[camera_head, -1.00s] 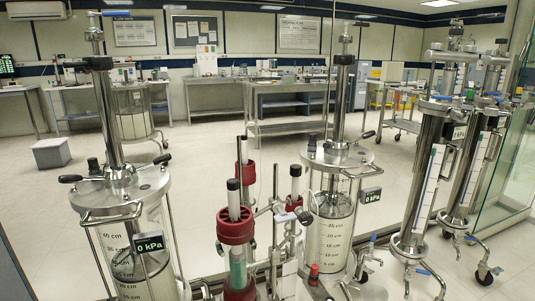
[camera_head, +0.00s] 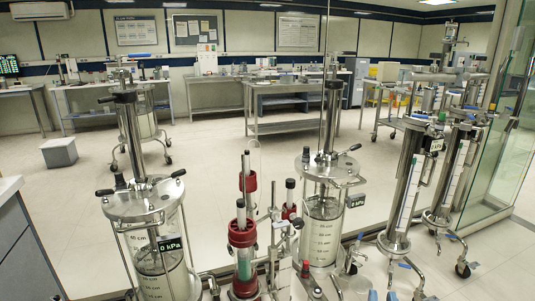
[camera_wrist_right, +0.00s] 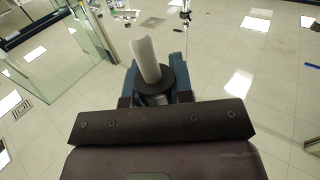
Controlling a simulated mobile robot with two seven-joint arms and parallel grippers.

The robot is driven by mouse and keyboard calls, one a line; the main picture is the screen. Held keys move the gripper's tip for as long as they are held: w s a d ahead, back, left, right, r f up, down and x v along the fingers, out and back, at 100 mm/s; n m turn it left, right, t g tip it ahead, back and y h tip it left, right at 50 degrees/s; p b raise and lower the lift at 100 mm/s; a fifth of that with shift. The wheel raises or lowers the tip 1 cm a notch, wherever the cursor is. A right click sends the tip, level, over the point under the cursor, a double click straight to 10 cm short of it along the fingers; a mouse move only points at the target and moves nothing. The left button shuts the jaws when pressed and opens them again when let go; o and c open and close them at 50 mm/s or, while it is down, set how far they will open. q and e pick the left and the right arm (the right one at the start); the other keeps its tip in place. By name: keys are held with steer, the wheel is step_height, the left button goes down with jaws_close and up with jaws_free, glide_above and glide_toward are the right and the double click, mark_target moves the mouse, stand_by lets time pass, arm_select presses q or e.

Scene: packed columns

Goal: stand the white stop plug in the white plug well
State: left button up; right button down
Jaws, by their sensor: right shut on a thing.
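In the right wrist view my right gripper (camera_wrist_right: 155,92) is shut on the white stop plug (camera_wrist_right: 147,58), a pale, slightly tilted cylinder. A dark round collar (camera_wrist_right: 154,82) surrounds its lower part between the blue-grey fingers. The plug is held clear above the tiled floor, and its lower end is hidden by the gripper. In the head view I cannot clearly make out the right gripper or the plug. I cannot pick out the white plug well for certain. My left gripper is in neither view.
A clear pressure cylinder (camera_head: 155,250) stands left and another (camera_head: 322,230) right of centre. Steel columns (camera_head: 405,195) on wheeled stands are at the right, near a glass panel (camera_head: 505,150). A counter (camera_head: 20,245) edges the left.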

steer(key=shift+s+d+r+n+y+p, duration=0.15)
steer(key=shift+s+r+n+y+p, duration=0.15)
steer(key=shift+r+n+y+p, duration=0.35)
steer(key=shift+s+d+r+n+t+y+p, duration=0.15)
steer(key=shift+s+n+y+p, duration=0.1)
steer(key=shift+y+p, duration=0.25)
steer(key=shift+s+d+f+n+t+y+p, duration=0.15)
steer(key=shift+s+n+y+p, duration=0.1)
steer(key=shift+y+p, duration=0.25)
arm_select(q)
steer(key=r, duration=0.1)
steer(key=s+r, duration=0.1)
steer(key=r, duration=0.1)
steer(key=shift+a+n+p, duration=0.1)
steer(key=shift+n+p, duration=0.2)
steer(key=shift+p, duration=0.1)
arm_select(e)
steer(key=shift+s+d+f+n+y, duration=0.15)
steer(key=shift+s+f+n+y, duration=0.2)
steer(key=shift+y, duration=0.3)
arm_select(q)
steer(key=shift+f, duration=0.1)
